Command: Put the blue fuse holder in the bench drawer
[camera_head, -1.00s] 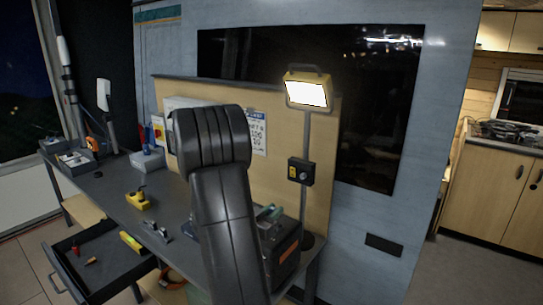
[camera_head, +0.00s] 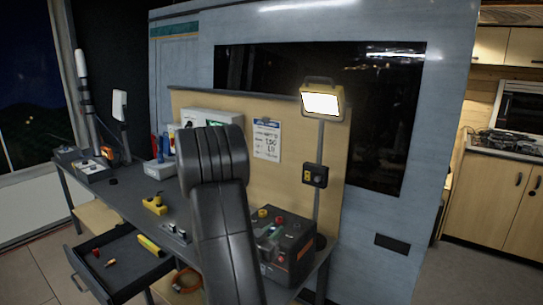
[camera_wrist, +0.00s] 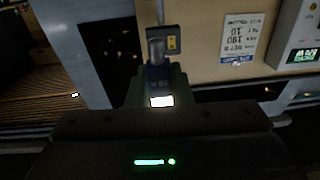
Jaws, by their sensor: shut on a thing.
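My gripper (camera_wrist: 158,86) shows in the wrist view, its greenish fingers shut on a small dark blue thing, which looks like the blue fuse holder (camera_wrist: 158,75). The view is dark, and its outline is partly hidden between the fingers. In the head view my gripper and what it holds are hidden behind my arm. The bench drawer (camera_head: 133,286) is pulled open below the front left of the bench. A yellow thing, a red one and a small tan one lie in it, with bare floor between them.
The dark bench (camera_head: 128,198) carries a yellow block (camera_head: 155,205), a small metal part (camera_head: 176,233) and a black box with a red button (camera_head: 285,245) at its right end. A lamp (camera_head: 321,102) on a pole stands behind that box. Grey trays (camera_head: 92,172) are at the far left.

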